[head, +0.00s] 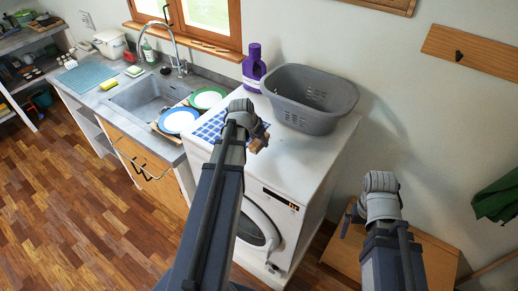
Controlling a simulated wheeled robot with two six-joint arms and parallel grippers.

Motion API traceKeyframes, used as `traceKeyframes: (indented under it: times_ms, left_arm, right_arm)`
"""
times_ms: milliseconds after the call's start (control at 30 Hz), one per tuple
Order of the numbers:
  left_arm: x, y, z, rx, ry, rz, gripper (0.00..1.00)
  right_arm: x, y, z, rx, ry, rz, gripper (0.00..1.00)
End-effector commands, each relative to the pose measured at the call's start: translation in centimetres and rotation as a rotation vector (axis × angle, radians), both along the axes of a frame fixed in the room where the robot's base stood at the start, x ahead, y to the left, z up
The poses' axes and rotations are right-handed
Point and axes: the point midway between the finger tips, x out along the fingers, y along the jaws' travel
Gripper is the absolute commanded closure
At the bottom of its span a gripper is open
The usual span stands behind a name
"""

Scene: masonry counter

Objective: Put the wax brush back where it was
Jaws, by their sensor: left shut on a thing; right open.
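My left gripper (249,122) is above the white washing machine's top, near the blue-checked cloth (212,126). It is shut on a small brown wooden piece (259,144), which looks like part of the wax brush. The rest of that piece is hidden behind the gripper and arm. My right gripper (381,187) is open and empty above the low wooden bench (425,251) at the right. Its fingertips are mostly hidden by its own wrist.
A grey laundry basket (312,98) and a purple bottle (253,68) stand on the washing machine (301,162). Blue (178,120) and green (208,98) plates sit beside the sink (150,96). The machine top right of my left gripper is clear.

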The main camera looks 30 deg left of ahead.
Motion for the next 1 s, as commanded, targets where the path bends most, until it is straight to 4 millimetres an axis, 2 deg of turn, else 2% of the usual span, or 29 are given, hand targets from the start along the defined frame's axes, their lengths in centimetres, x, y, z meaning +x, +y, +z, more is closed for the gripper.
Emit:
traceKeyframes:
  times_ms: [33,233,667,700,933,1000]
  left_arm:
    - [0.0,0.0,-1.1,0.000,0.000,0.000,0.95]
    - [0.0,0.0,-3.3,0.000,0.000,0.000,0.95]
    - [0.0,0.0,-3.6,0.000,0.000,0.000,0.95]
    - [0.0,0.0,-3.5,0.000,0.000,0.000,0.48]
    - [0.0,0.0,-3.5,0.000,0.000,0.000,0.22]
    - [0.0,0.0,-3.5,0.000,0.000,0.000,0.20]
  right_arm:
    - [0.0,0.0,-1.1,0.000,0.000,0.001,0.00]
    - [0.0,0.0,-3.3,-0.001,0.000,0.005,0.00]
    - [0.0,0.0,-3.6,-0.001,0.000,0.007,0.00]
    - [0.0,0.0,-3.5,-0.001,0.000,0.007,0.00]
    - [0.0,0.0,-3.5,-0.001,0.000,0.007,0.00]
    - [0.0,0.0,-3.5,-0.001,0.000,0.007,0.00]
